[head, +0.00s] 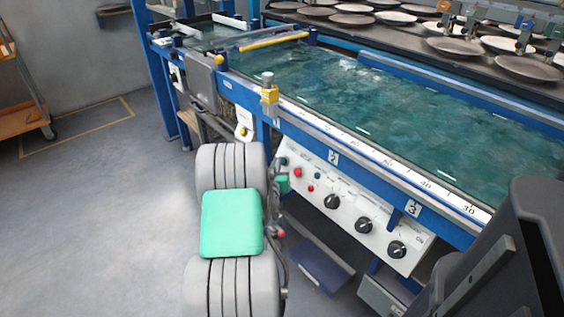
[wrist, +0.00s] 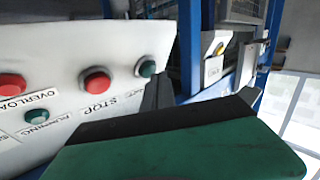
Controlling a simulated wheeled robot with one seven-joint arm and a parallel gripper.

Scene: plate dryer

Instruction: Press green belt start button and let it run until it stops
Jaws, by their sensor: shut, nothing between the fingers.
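The white control panel (head: 345,205) is on the front of the blue-framed belt machine. In the wrist view, a green button (wrist: 146,68) sits at the panel's right end, next to the red STOP button (wrist: 95,80). The label under the green button is partly hidden by my finger. My gripper (wrist: 205,62) is shut and empty. Its left finger is just below and right of the green button in the picture; I cannot tell whether they touch. In the head view, my arm hides most of the gripper at the panel's left end.
A red OVERLOAD light (wrist: 10,87) and a green RUNNING light (wrist: 37,116) are further left on the panel. Black knobs (head: 364,226) line its right part. Floor (head: 90,200) is clear at left.

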